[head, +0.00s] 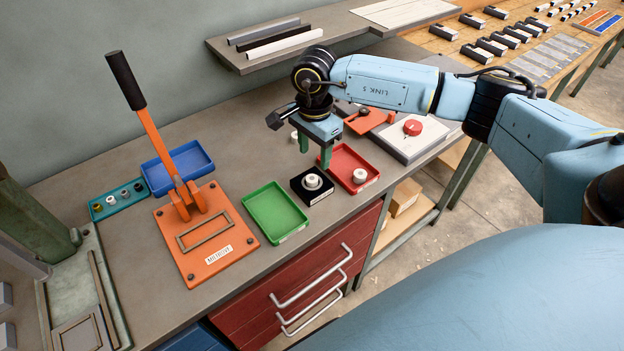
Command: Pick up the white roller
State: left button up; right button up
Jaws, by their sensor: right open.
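A white roller (312,182) stands in a black square block (318,198) on the workbench. Another small white round piece (360,175) sits in the red tray (343,155) to its right. A third small pale piece (294,136) shows partly behind my right gripper. My right gripper (314,152) points down with its two green fingers apart and nothing between them. In the picture it is just above and behind the black block, apart from the roller. My left gripper is not in view.
An empty green tray (276,212) lies left of the block. Farther left are an orange press (208,236) with a tall black-handled lever and a blue tray (177,167). A white box with a red knob (413,128) stands right of the red tray. A shelf (285,53) hangs behind.

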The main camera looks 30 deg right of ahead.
aim_at(312, 178)
jog(key=f, duration=0.4)
jog(key=f+p, duration=0.1)
jog(key=f, duration=0.3)
jog(key=shift+w+a, duration=0.15)
jog(key=shift+a, duration=0.05)
jog(key=shift+r, duration=0.1)
jog(key=c, duration=1.1)
